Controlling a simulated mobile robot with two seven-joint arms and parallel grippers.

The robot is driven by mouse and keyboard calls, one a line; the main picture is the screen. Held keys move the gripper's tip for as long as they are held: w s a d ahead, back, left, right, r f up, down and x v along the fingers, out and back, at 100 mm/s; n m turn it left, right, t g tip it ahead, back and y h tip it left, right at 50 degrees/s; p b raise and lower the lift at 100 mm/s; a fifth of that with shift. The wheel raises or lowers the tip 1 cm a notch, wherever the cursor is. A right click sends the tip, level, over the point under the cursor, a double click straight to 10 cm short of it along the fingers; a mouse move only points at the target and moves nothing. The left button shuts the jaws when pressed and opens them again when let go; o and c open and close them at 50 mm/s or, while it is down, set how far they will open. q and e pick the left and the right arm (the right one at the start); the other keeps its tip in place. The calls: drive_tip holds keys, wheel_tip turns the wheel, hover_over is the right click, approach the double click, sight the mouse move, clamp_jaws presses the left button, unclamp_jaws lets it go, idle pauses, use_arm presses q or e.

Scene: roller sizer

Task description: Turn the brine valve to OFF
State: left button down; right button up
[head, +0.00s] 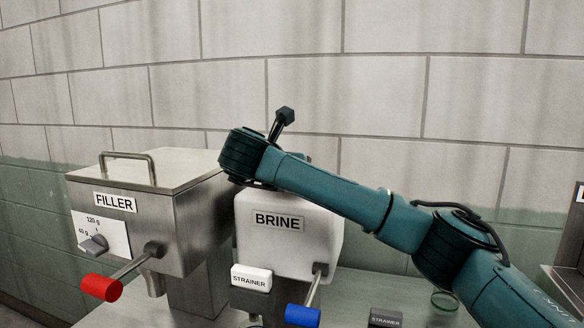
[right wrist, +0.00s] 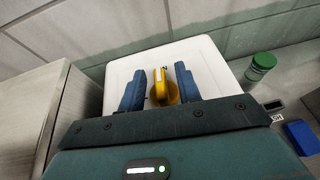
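My right gripper (right wrist: 160,90) is open over the box top, one finger on each side of the knob with gaps visible. In the head view my right arm hides the knob and the gripper. I cannot tell the fingers' height against the knob. My left gripper is not in view.
The steel FILLER (head: 140,205) with a red-handled lever (head: 100,288) stands left of the box. A blue handle (head: 302,315) and a white STRAINER block (head: 251,277) are in front. A green-lidded jar (right wrist: 263,64) stands right of the box. A tiled wall is behind.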

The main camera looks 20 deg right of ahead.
drive_tip(key=shift+w+d+f, duration=0.1)
drive_tip(key=shift+c, duration=0.4)
clamp_jaws()
